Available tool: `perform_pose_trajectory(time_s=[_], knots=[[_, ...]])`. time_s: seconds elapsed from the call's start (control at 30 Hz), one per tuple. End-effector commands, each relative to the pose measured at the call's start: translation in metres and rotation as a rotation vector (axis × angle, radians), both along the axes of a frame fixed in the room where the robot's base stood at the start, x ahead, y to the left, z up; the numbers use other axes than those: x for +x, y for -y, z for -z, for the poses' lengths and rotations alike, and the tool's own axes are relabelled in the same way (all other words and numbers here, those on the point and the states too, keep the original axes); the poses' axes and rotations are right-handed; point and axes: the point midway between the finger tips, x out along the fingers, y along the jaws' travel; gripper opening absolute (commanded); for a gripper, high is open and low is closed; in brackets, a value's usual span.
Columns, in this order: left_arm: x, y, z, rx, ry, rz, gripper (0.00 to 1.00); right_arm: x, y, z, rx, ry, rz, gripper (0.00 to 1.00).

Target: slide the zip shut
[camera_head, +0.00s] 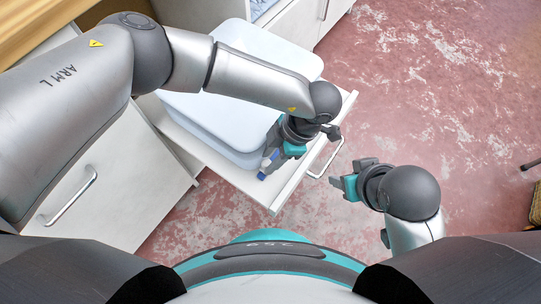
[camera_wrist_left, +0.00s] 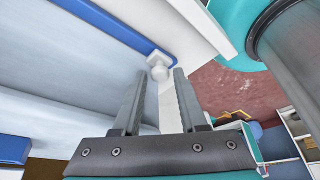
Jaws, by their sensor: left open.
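A pale blue, soft-edged box or case (camera_head: 225,110) lies in an open white drawer. My left gripper (camera_head: 272,150) is over its front right corner, beside small blue parts (camera_head: 268,163). In the left wrist view my left gripper (camera_wrist_left: 158,88) is open, with its two grey fingers apart. A small white knob (camera_wrist_left: 159,72) shows just beyond and between the fingertips, at the end of a blue strip (camera_wrist_left: 115,25). I cannot tell whether this strip is the zip, nor whether a finger touches the knob. My right gripper (camera_head: 350,175) hangs beyond the drawer; its jaw opening is unclear.
The drawer's front edge (camera_head: 285,190) and metal handle (camera_head: 327,158) lie close to both grippers. A white cabinet (camera_head: 120,190) with another handle stands at the left, under a wooden top (camera_head: 45,25).

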Motion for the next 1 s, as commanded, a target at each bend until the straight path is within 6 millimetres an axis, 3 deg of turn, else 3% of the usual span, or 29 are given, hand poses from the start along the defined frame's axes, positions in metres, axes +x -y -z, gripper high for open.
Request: perform_pose_trajectory(time_s=[0.13, 0.5, 1.0], knots=[[0.0, -0.0001, -0.0001, 0.0, 0.0, 0.0, 0.42, -0.0001, 0.0001, -0.0001, 0.0, 0.0, 0.0, 0.5], [-0.0001, 0.0002, -0.0004, 0.0, 0.0, 0.0, 0.0, 0.0002, 0.0003, -0.0002, -0.001, 0.001, 0.0, 0.5], [-0.0001, 0.0004, -0.0006, 0.0, 0.0, 0.0, 0.0, 0.0001, 0.0001, 0.0001, 0.0, 0.0, 0.0, 0.5]])
